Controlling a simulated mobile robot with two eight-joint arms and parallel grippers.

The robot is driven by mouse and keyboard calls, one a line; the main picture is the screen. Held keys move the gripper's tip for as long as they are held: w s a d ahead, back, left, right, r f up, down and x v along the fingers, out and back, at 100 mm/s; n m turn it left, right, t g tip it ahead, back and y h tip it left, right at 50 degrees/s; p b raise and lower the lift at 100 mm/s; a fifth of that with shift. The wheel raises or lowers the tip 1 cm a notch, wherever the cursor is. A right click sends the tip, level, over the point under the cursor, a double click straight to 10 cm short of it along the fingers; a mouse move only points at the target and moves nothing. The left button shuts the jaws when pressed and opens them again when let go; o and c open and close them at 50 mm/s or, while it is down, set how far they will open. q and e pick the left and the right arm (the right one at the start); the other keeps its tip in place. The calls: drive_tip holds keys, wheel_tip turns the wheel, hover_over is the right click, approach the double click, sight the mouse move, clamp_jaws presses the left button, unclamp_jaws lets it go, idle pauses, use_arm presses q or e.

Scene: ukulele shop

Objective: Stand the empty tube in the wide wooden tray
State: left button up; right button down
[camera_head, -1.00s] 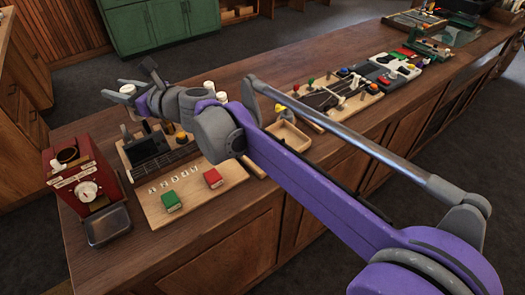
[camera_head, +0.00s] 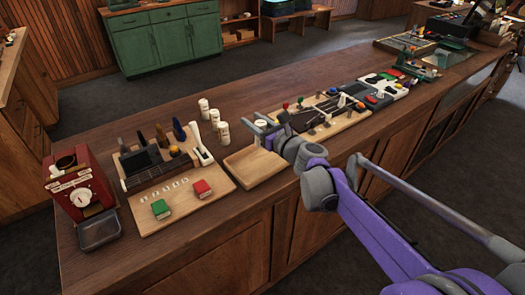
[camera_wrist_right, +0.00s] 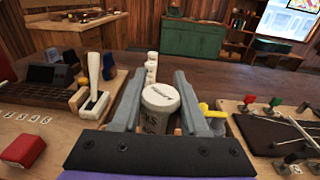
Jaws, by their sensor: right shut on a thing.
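My right gripper (camera_head: 272,132) is shut on a white capped tube (camera_head: 260,124), above the far part of the wide wooden tray (camera_head: 250,168). In the right wrist view the tube (camera_wrist_right: 160,98) is upright between the two grey fingers, with dark lettering on its lid and side. Its lower end is hidden, so I cannot tell if it touches the tray. Several similar white tubes (camera_head: 223,133) stand on the counter left of and behind the tray. My left gripper is not in view.
A board with green and red blocks (camera_head: 202,189) and a tool holder (camera_head: 150,165) lie left of the tray. A red machine (camera_head: 82,187) stands at the far left. A board with coloured knobs (camera_head: 325,122) is close on the right.

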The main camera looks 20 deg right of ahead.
drive_tip(key=shift+f+b, duration=0.3)
drive_tip(key=shift+f, duration=3.25)
drive_tip(key=shift+a, duration=0.1)
drive_tip(key=shift+f, duration=0.2)
drive_tip(key=shift+c, duration=2.2)
unclamp_jaws()
drive_tip(key=shift+r, duration=0.2)
drive_tip(key=shift+s, duration=0.25)
drive_tip(key=v, duration=1.1)
drive_tip(key=shift+s+d+b, duration=0.2)
drive_tip(key=shift+d+b, duration=0.05)
drive_tip(key=shift+b, duration=0.05)
